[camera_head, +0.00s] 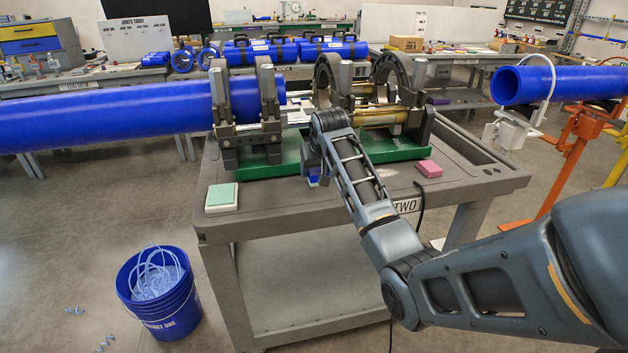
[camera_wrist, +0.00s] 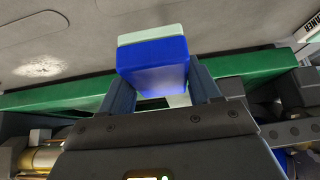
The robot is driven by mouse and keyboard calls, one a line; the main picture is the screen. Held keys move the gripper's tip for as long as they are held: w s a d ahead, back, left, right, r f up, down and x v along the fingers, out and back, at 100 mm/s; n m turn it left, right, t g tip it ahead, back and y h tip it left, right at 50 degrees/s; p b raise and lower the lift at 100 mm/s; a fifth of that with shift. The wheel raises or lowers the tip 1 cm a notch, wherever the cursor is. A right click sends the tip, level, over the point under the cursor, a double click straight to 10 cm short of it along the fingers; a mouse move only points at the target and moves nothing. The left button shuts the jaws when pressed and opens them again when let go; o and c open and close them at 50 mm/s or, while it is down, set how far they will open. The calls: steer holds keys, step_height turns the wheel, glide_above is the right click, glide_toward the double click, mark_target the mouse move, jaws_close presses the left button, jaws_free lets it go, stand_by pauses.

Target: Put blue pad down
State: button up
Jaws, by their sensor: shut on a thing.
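The blue pad (camera_wrist: 153,66), a small block with a pale green layer along one side, sits between the two fingers of my gripper (camera_wrist: 162,85) in the wrist view. The fingers are shut on it. In the head view my gripper (camera_head: 316,168) is at the front edge of the green machine base, over the grey cart top (camera_head: 330,199). Only a bit of the blue pad (camera_head: 314,182) shows there beneath it, mostly hidden by my arm. I cannot tell whether the pad touches the cart top.
A green-and-white pad (camera_head: 221,197) lies on the cart's front left and a pink pad (camera_head: 428,169) lies to the right. The fusion machine's clamps (camera_head: 245,100) hold a long blue pipe (camera_head: 110,115). A blue bucket (camera_head: 158,295) stands on the floor.

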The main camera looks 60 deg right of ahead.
mark_target(314, 192)
steer(key=shift+w+a+f, duration=0.2)
steer(key=shift+w+f, duration=0.15)
steer(key=shift+f, duration=1.9)
steer(key=shift+f, duration=0.15)
steer(key=o, duration=1)
steer(key=shift+a+r+p, duration=0.15)
steer(key=shift+r+p, duration=0.15)
steer(key=shift+r, duration=0.15)
steer(key=v, duration=1.1)
steer(key=shift+s+a+r, duration=0.1)
steer(key=shift+s, duration=0.1)
